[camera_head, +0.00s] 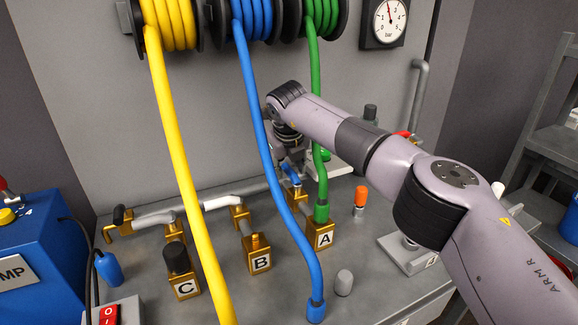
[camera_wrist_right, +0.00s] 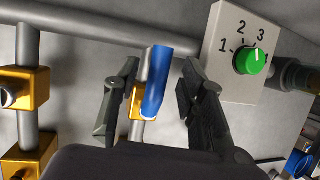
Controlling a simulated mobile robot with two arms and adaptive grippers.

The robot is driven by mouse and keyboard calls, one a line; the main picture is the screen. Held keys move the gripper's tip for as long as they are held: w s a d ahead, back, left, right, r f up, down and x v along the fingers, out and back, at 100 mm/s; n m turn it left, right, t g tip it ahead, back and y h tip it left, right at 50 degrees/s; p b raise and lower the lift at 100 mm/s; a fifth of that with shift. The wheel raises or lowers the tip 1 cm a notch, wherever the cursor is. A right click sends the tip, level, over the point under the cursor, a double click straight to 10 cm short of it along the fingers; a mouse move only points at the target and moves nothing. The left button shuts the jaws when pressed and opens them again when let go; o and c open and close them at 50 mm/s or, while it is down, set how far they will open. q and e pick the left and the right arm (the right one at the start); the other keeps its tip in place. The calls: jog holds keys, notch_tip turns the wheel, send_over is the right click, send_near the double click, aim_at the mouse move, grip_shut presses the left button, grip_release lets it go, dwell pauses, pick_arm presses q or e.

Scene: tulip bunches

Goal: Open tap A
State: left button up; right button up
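Tap A's labelled brass block (camera_head: 320,236) stands on the bench, with the green hose plugged into its top. Its blue lever (camera_head: 291,172) sits on the pipe behind the block. In the right wrist view the blue lever (camera_wrist_right: 157,82) lies between the two fingers of my right gripper (camera_wrist_right: 159,76), with a gap on each side. The right gripper is open. In the head view the right gripper (camera_head: 290,153) is over the lever, partly hidden by the arm and the blue hose. My left gripper is not in view.
The hanging blue hose (camera_head: 262,120) and green hose (camera_head: 315,85) pass close to my right arm. A box with a green dial knob (camera_wrist_right: 250,61) is beside the gripper. Brass blocks B (camera_head: 260,262) and C (camera_head: 186,287) stand to the left.

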jog(key=v, duration=1.2)
